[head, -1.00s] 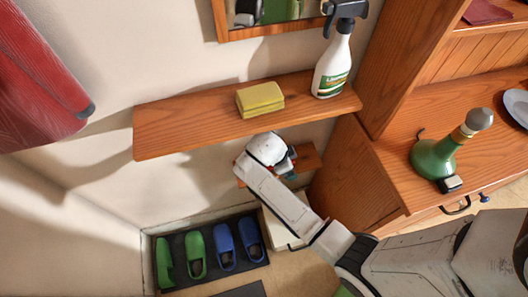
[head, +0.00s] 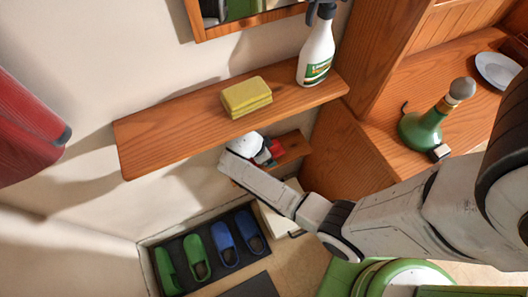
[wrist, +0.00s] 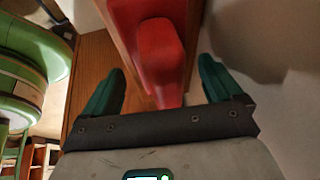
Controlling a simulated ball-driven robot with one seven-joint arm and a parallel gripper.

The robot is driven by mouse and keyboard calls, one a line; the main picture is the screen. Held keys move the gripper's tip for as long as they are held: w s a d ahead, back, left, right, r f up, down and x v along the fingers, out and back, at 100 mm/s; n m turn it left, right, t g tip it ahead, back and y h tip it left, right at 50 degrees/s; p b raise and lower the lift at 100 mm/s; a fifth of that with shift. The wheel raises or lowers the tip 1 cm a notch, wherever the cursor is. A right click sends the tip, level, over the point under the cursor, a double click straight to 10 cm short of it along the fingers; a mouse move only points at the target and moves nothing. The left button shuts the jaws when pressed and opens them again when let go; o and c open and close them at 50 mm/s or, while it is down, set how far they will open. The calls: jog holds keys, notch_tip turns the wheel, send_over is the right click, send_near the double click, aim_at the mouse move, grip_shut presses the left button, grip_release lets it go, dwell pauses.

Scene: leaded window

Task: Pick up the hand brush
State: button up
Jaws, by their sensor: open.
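The hand brush, a red object with a rounded end, fills the top middle of the wrist view (wrist: 160,50). In the head view only a small red patch of it (head: 276,148) shows by my gripper, on or just above a small lower shelf; the rest is hidden. My gripper (wrist: 161,80) is open, with one dark green finger on each side of the red end. I see gaps on both sides and cannot tell how deep the brush sits between the fingers.
A long wooden shelf (head: 160,133) with a yellow sponge (head: 246,97) and a spray bottle (head: 317,50) hangs above my gripper. The small lower shelf (head: 296,146) meets a wooden cabinet (head: 340,150). A dark shoe tray (head: 186,252) holds green and blue clogs below.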

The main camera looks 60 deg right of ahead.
jog(key=shift+x, duration=0.95)
jog(key=shift+c, duration=0.2)
jog(key=c, duration=1.1)
jog(key=shift+s+r, duration=0.2)
jog(key=shift+r, duration=0.35)
notch_tip(320, 180, up, 5)
jog(key=shift+r, duration=0.1)
jog(key=shift+s+a+r+b, duration=0.3)
jog(key=shift+s+a, duration=0.05)
jog(key=shift+s, duration=0.1)
jog(key=s+a, duration=0.3)
jog(key=s, duration=0.2)
jog(key=s+a+b, duration=0.1)
jog(key=s+a, duration=0.3)
jog(key=s, duration=0.1)
jog(key=s+a+b, duration=0.1)
jog(key=s+a, duration=0.2)
jog(key=s, duration=0.2)
jog(key=shift+s+a, duration=0.15)
jog(key=shift+a, duration=0.05)
jog(key=shift+c, duration=0.2)
